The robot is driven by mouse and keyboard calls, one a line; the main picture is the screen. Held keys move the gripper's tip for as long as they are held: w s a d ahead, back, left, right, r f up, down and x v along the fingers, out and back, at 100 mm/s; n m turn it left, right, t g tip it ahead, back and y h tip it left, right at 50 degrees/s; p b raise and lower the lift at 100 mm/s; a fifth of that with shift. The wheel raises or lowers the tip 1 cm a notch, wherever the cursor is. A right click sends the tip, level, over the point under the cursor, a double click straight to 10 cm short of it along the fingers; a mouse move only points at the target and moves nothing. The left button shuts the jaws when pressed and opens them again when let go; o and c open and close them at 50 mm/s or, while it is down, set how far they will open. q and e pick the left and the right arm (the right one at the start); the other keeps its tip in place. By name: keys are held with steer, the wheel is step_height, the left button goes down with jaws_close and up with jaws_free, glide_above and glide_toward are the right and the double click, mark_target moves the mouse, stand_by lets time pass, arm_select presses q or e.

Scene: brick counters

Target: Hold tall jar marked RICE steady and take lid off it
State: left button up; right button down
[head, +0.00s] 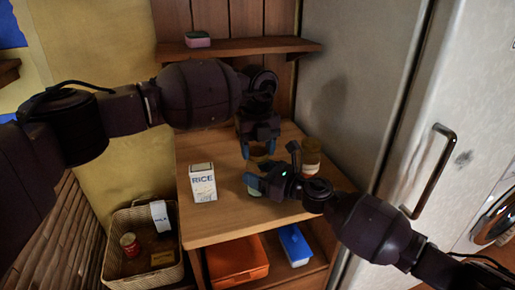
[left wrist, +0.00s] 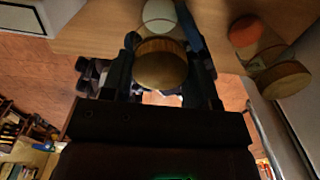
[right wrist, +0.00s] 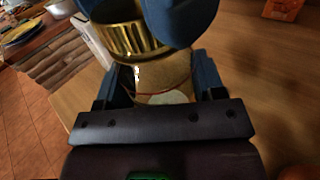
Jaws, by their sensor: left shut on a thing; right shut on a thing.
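A jar with pale contents (head: 253,188) stands at the counter's middle, mostly behind my grippers; no RICE marking is readable on it. My right gripper (head: 258,183) is shut on its clear body (right wrist: 165,75). My left gripper (head: 259,150) comes from above and is shut on the round wood-brown lid, seen from above in the left wrist view (left wrist: 160,63). In the right wrist view the lid's ribbed golden side (right wrist: 132,38) shows at the jar's top, beside the blue left fingertips. I cannot tell whether a gap separates lid and jar.
A second jar (head: 311,155) with orange contents and a lid stands close behind on the right. A white RICE carton (head: 203,182) stands at left on the counter (head: 225,225). A fridge (head: 370,90) bounds the right; a basket (head: 120,270) sits low left.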

mark_target(257, 151)
arm_select(q)
steer(key=shift+r, duration=0.3)
stand_by(0.6)
steer(key=shift+r, duration=0.35)
steer(key=shift+r, duration=0.55)
steer(key=shift+r, duration=1.95)
arm_select(e)
steer(key=shift+c, duration=0.8)
jaws_free()
steer(key=shift+d, duration=0.15)
